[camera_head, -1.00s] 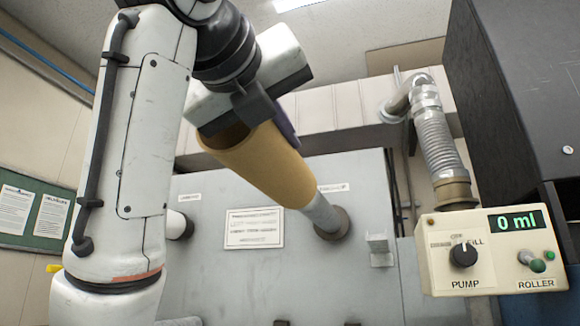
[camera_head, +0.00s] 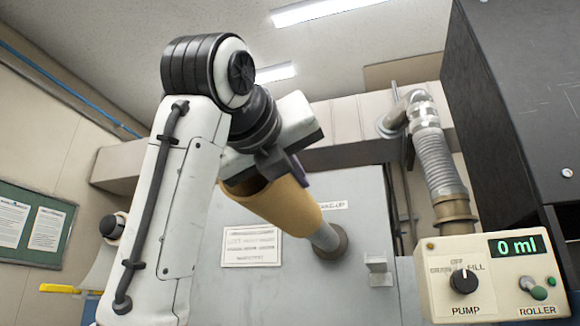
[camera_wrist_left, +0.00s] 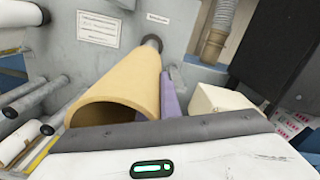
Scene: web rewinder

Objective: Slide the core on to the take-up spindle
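The core (camera_head: 285,207), a tan hollow tube, sits around the outer part of the grey take-up spindle (camera_head: 326,238), tilted in the head view. A short length of bare spindle shows between the core and the round flange on the grey machine panel. My left gripper (camera_head: 285,168) is at the core's near, open end, with a purple finger along its outer side. It appears shut on the core's edge; the other finger is mostly hidden. In the left wrist view the core (camera_wrist_left: 135,84) points away, beside the purple finger (camera_wrist_left: 172,92). My right gripper is not in view.
A control box (camera_head: 493,277) reading 0 ml stands at the right, below a ribbed duct (camera_head: 437,160) and beside a dark cabinet (camera_head: 520,90). A small bracket (camera_head: 377,268) is right of the spindle. Several rollers (camera_wrist_left: 30,98) lie left of the core.

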